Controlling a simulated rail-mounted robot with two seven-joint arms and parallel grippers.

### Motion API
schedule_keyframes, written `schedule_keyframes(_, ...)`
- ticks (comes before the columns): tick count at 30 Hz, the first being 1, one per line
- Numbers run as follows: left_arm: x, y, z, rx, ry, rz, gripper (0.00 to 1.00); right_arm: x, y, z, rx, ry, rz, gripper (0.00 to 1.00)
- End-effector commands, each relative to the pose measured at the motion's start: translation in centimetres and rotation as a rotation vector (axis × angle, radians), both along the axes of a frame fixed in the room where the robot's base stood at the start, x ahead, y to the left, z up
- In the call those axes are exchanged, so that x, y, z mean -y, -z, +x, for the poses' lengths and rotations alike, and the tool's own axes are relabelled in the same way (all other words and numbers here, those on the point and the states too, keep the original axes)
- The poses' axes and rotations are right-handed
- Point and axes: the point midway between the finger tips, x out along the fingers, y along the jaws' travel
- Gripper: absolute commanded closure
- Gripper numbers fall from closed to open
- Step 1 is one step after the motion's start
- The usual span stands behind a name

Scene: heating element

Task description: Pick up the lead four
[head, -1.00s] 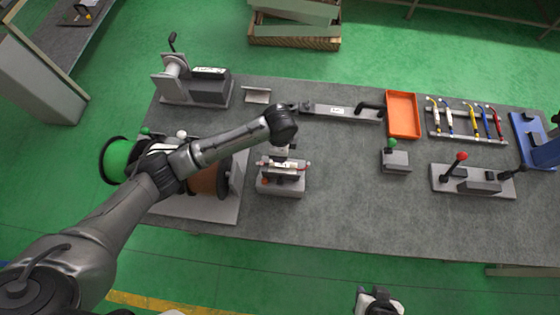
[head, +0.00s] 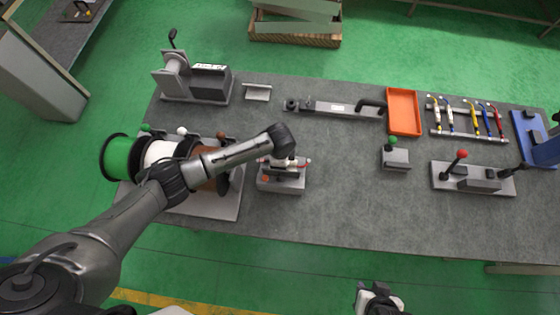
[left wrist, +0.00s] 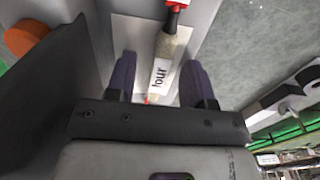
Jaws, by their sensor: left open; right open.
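The lead four (left wrist: 161,72) shows in the left wrist view as a pale body with a red end and a label reading "four". It lies on a small grey fixture (head: 282,184) at the left-middle of the bench in the head view, where my arm partly hides it. My left gripper (left wrist: 157,66) is open and sits over the lead, with one dark finger on each side of it. I cannot tell whether the fingers touch it. My right gripper (head: 380,302) is at the bottom of the head view, off the bench, open and empty.
Green, white and brown spools (head: 160,153) stand left of the fixture. A rack (head: 468,134) holds several coloured leads at the right, beside an orange tray (head: 403,112). A red-knobbed lever device (head: 472,181) stands at the right. The front middle of the bench (head: 350,215) is clear.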

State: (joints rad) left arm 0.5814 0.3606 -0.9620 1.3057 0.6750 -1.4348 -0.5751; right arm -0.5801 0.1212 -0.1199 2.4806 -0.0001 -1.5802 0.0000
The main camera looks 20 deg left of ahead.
Motion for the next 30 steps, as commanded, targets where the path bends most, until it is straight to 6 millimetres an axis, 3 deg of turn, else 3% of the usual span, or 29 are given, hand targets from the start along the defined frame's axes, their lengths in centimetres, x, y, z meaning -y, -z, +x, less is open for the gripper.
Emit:
schedule_keyframes(8, -0.02, 0.17, -0.01, 0.0, 0.0, 0.0, 0.53, -0.02, 0.0, 0.02, 0.0, 0.001, 0.001, 0.57)
schedule_keyframes(22, -0.03, 0.14, 0.0, 0.0, -0.001, 0.001, 0.98, -0.06, 0.02, 0.01, 0.0, 0.002, 0.002, 0.57)
schedule_keyframes(30, -0.04, 0.1, 0.02, 0.0, -0.001, 0.0, 1.0, -0.06, 0.02, 0.01, 0.0, 0.002, 0.002, 0.57)
